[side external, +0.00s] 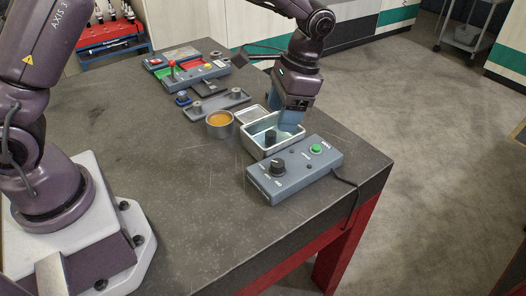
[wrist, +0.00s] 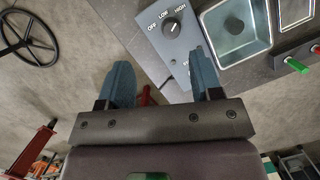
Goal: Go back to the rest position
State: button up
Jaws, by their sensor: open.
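My gripper (side external: 290,122) hangs in the side view at the far side of the metal basin, partly over it in the picture. In the wrist view, its two blue fingers stand wide apart with nothing between them (wrist: 160,58). The gap shows floor and part of the grey control box (wrist: 165,55). The metal basin (wrist: 262,40) lies to the right of the fingers, with a dark round piece (wrist: 235,27) in it. The side view shows this dark piece (side external: 270,138) standing in the basin. No rest position is marked in either view.
The control box (side external: 262,181) with knob and green button stands near the table corner, its cable over the edge. An orange-filled cup (side external: 220,122), a grey plate with posts (side external: 217,106) and a lever panel (side external: 200,76) stand beyond. The table's left middle (side external: 150,140) is clear.

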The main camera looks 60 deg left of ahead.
jog(key=s+a+r+n+t, duration=0.2)
jog(key=s+a+r+t, duration=0.1)
jog(key=s+r, duration=0.4)
jog(key=s+a+r+n+t+h, duration=0.1)
jog(key=s+r+t, duration=0.4)
jog(key=s, duration=0.9)
notch_tip(320, 180, up, 3)
jog(key=a+n, duration=0.1)
jog(key=a, duration=0.1)
jog(key=shift+s+a+r, duration=0.15)
jog(key=shift+a, duration=0.25)
